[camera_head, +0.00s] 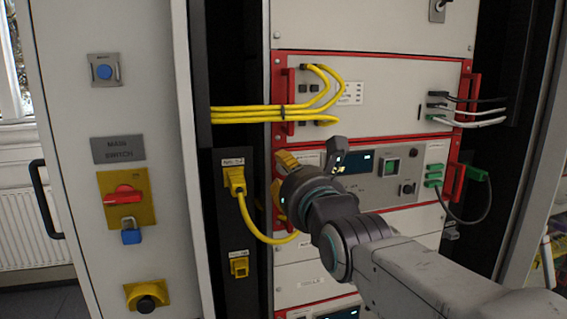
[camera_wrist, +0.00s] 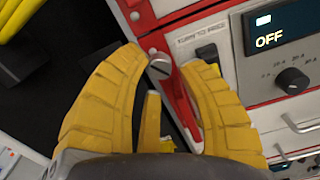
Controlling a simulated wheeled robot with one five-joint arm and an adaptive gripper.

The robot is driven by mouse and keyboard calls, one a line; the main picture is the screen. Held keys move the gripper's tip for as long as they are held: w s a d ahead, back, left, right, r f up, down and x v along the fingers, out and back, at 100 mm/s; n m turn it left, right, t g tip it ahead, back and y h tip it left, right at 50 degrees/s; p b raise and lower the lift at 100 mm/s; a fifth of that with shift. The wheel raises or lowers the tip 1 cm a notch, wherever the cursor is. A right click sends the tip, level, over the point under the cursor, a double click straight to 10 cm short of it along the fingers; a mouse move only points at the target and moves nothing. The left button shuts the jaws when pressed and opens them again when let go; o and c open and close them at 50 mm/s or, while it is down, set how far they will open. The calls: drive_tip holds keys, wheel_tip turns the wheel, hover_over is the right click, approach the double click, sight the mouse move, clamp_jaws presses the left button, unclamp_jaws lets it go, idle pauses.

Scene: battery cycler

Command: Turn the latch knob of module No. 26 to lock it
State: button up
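The fingertips appear apart from the knob, and nothing is held. In the head view my gripper (camera_head: 279,180) is at the left red edge of the module front (camera_head: 435,155), and my wrist hides the knob. I cannot read a module number.
The module has a lit display reading OFF (camera_wrist: 270,38) and a black dial (camera_wrist: 292,80). Yellow cables (camera_head: 250,112) run above, and a yellow plug (camera_head: 235,180) with a hanging cable is left of my gripper. Red handles (camera_head: 460,180) and green connectors (camera_head: 433,181) are at right.

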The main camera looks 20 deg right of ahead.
sight(285, 169)
drive_tip(key=shift+w+p, duration=0.45)
drive_tip(key=shift+w, duration=1.1)
clamp_jaws()
